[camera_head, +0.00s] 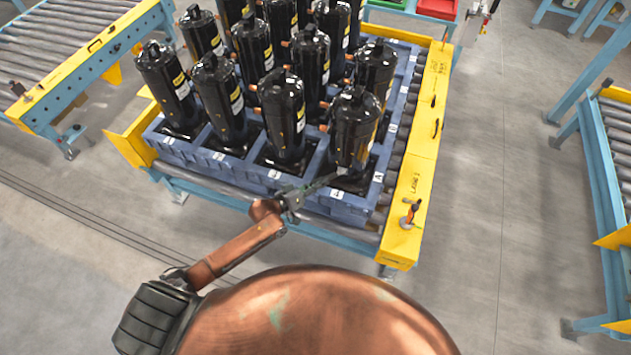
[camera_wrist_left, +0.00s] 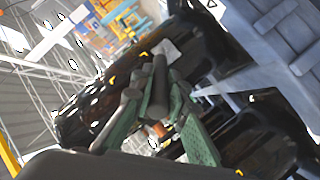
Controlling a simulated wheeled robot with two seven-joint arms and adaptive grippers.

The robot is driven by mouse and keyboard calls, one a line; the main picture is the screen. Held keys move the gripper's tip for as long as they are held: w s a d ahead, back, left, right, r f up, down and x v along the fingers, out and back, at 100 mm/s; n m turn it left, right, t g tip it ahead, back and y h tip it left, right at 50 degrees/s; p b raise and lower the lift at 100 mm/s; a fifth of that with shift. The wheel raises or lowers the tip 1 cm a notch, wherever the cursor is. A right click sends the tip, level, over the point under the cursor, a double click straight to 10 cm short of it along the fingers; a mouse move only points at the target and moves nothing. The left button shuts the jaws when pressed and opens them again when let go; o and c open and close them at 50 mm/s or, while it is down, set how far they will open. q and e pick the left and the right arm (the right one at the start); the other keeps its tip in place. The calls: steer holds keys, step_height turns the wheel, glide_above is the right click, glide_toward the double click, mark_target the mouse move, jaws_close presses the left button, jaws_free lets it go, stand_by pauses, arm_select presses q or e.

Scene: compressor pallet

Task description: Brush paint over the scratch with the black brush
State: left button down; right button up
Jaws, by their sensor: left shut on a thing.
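My left gripper (camera_head: 316,186) reaches from the lower left to the front right compressor (camera_head: 354,128). In the left wrist view the green fingers of my left gripper (camera_wrist_left: 158,100) hold the dark handle of the black brush (camera_wrist_left: 159,78). My right gripper is not in view.
Several black compressors stand upright in rows on a blue pallet (camera_head: 340,208). A roller conveyor (camera_head: 60,45) is at the upper left.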

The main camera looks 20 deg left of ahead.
arm_select(q)
steer(key=shift+w+a+r, duration=0.15)
steer(key=shift+a, duration=0.35)
steer(key=a, duration=0.2)
steer(key=shift+a+b, duration=0.4)
stand_by(0.6)
steer(key=shift+s, duration=0.2)
